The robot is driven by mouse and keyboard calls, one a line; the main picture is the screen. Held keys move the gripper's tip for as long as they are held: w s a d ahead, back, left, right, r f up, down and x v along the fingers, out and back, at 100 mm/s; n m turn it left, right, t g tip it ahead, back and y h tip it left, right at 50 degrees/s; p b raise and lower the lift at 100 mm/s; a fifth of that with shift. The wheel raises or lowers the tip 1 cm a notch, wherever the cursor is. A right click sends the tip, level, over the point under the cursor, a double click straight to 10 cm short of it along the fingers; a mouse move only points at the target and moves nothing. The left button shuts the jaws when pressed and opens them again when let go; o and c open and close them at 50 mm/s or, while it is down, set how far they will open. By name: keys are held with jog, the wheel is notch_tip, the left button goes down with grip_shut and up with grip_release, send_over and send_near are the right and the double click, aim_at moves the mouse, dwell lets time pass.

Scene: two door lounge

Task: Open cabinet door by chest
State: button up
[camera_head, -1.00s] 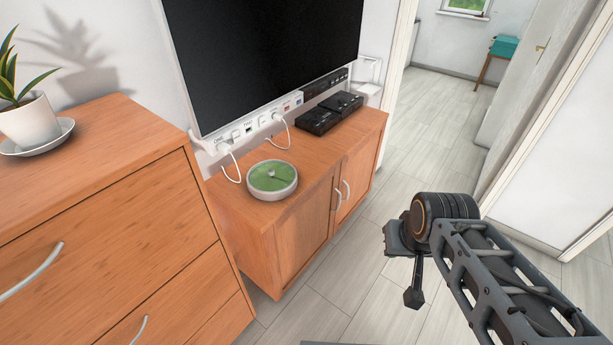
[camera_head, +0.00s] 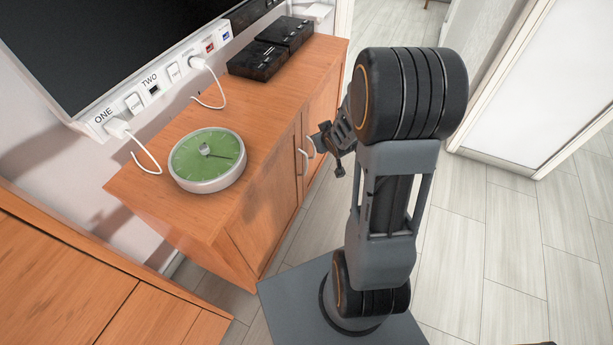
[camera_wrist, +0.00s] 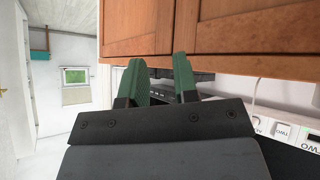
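The wooden cabinet (camera_head: 285,85) stands under the TV, beside the chest of drawers (camera_head: 70,290). Its near door (camera_head: 262,205), the one by the chest, and its far door (camera_head: 320,105) both look shut. A curved metal handle (camera_head: 303,162) shows close to the seam between the doors. My gripper (camera_head: 325,140) is right by the handles, partly hidden by my arm. In the wrist view, the two green fingers of my gripper (camera_wrist: 157,62) are apart, with their tips at the lower border of the cabinet doors (camera_wrist: 140,25). No handle shows between them.
A green-faced round clock (camera_head: 207,160) and black boxes (camera_head: 270,50) are on the cabinet top. White cables run from the power strip (camera_head: 160,85). Free floor (camera_head: 480,220) lies to the right. A white wall or door panel (camera_head: 545,90) stands beyond it.

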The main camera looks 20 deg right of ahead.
notch_tip(320, 180, down, 13)
jog(key=d+t+y+b, duration=0.1)
jog(key=t+b, duration=0.1)
jog(key=b, duration=0.2)
jog(key=t+y+b, duration=0.2)
jog(key=y+b, duration=0.1)
jog(key=b, duration=0.1)
send_near(307, 165)
jog(key=b+x, duration=0.3)
jog(key=x, duration=0.7)
jog(key=shift+w+f, duration=0.15)
jog(key=shift+w, duration=0.2)
jog(key=shift+c, duration=0.2)
grip_shut()
